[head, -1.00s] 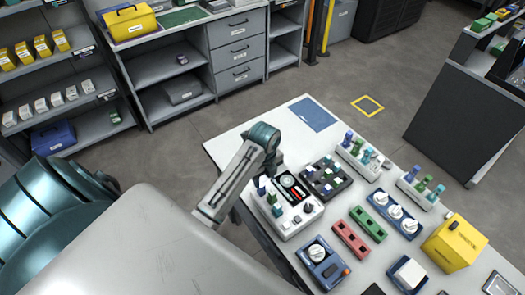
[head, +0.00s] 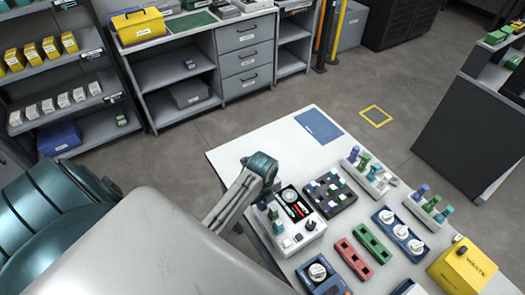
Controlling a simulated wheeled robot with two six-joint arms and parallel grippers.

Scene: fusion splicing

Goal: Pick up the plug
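My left arm reaches in over the white table, with its teal wrist above the left edge of a white device (head: 304,237). My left gripper (head: 273,190) points down at the device's back left corner, beside its round dial. Its fingers are small, dark and mostly hidden by the wrist, so I cannot tell open from shut. Several plugs stand upright in the device's left side, among them a green plug (head: 272,214) and a teal plug (head: 278,227). More plugs stand in white racks (head: 365,178) and (head: 429,212) to the right. Which plug is meant is unclear. My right gripper is out of view.
A dark socket block (head: 331,197) sits right of the device. Red (head: 354,259) and green (head: 373,243) strips, a blue knob panel (head: 399,236) and a yellow box (head: 462,268) crowd the front right. The table's back, around a blue mat (head: 318,126), has free room.

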